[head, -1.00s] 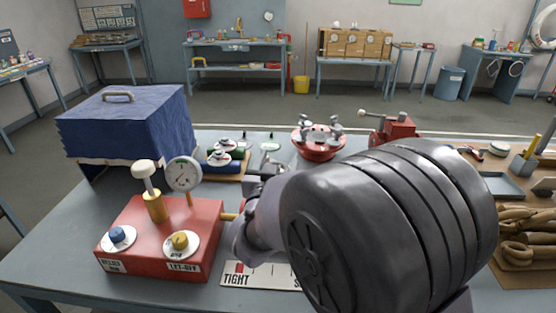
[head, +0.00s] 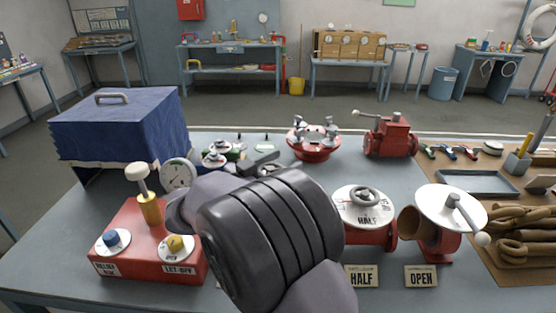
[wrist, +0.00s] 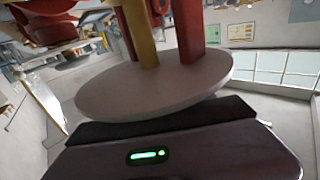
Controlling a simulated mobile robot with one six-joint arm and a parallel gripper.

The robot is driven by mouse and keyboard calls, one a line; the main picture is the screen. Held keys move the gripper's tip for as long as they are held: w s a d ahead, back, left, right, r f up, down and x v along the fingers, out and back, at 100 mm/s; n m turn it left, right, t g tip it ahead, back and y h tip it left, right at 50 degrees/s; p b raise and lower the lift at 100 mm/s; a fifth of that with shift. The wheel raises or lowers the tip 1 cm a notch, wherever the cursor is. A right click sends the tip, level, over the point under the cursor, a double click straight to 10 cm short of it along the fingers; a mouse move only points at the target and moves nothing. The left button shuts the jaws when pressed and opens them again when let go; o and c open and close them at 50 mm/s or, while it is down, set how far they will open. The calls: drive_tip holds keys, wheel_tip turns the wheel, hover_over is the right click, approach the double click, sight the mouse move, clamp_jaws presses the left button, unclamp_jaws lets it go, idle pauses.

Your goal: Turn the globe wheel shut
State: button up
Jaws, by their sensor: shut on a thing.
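In the wrist view a pale round disc (wrist: 155,85), which I take for the globe wheel, sits on a brass stem (wrist: 138,35) between red posts (wrist: 188,30). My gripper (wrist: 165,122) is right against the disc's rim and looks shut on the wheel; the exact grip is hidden. In the head view my gripper (head: 262,163) shows as dark pieces beyond my arm. My arm hides the globe valve's body and wheel there.
A red flange (head: 313,146) stands behind.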

drive_tip(key=m+g+h, duration=0.1)
drive_tip(key=m+g+h+p, duration=0.1)
drive_tip(key=g, duration=0.1)
drive_tip(key=m+g+h+p, duration=0.1)
drive_tip(key=shift+s+d+r+m+g, duration=0.15)
drive_tip(key=shift+s+d+m+g, duration=0.15)
drive_tip(key=shift+s+g, duration=0.1)
drive_tip(key=shift+s+d+m+g+h+p, duration=0.15)
drive_tip(key=shift+m+g+h+p, duration=0.1)
drive_tip(key=shift+m+g+p, duration=0.3)
drive_tip(key=shift+s+a+m+g+h+p, duration=0.1)
drive_tip(key=shift+m+g+h+p, duration=0.25)
drive_tip(key=shift+g, duration=0.45)
drive_tip(key=shift+s+d+m+g+h+p, duration=0.1)
drive_tip(key=shift+s+m+g+h+p, duration=0.1)
drive_tip(key=shift+m+g+p, duration=0.35)
drive_tip(key=shift+g, duration=0.3)
drive_tip(key=o, duration=1.4)
drive_tip(key=shift+c, duration=0.2)
